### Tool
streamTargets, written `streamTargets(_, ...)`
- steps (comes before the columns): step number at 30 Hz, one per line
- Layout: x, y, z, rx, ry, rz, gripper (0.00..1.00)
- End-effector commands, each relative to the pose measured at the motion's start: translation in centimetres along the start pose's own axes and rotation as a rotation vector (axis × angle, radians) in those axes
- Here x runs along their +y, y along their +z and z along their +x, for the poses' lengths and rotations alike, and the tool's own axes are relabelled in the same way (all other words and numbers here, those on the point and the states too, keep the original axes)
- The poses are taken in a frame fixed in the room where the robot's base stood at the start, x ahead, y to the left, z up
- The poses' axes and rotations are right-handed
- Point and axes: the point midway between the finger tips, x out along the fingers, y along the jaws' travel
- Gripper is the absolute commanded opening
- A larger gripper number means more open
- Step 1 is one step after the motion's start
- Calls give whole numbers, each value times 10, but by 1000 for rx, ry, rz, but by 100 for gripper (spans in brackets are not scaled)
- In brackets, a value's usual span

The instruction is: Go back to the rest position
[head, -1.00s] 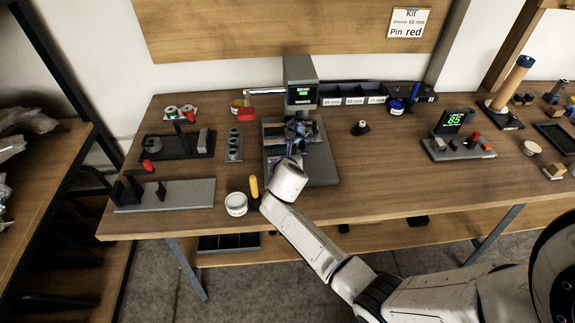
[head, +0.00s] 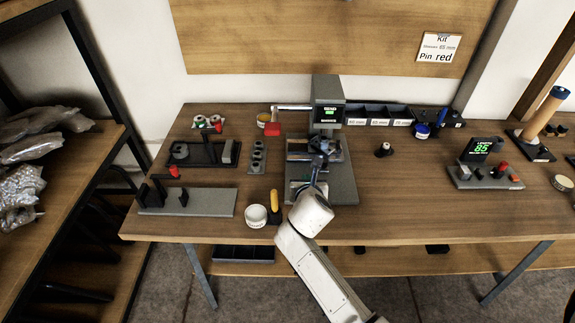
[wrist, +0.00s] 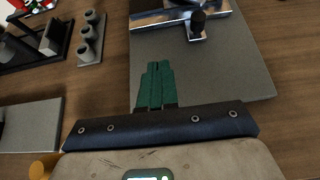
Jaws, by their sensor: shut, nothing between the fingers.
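My gripper (wrist: 157,84) shows in the wrist view with its two green fingers together and nothing between them. It points over the grey base plate of the bench machine (wrist: 215,65). In the head view my white arm reaches up from the bottom edge, and its wrist is at the front of the grey machine (head: 327,100). The gripper is partly hidden there behind my wrist, near the machine's metal fixture (head: 300,150).
The wooden workbench (head: 400,215) holds a white tub (head: 256,216) and a yellow-handled tool (head: 274,203) left of my wrist. Grey fixtures (head: 185,202) stand further left. A display unit (head: 484,165) stands right. The bench between machine and display is mostly clear, with one small knob (head: 384,149).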

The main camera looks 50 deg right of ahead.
Motion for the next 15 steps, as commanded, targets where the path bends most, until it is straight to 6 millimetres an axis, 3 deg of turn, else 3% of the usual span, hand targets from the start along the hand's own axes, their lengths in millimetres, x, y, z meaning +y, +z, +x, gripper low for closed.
streamTargets(10, 0, -3, -2, 11, 1, 35, 0)
streamTargets(15, 1, -30, -23, 105, -12, 312, 0)
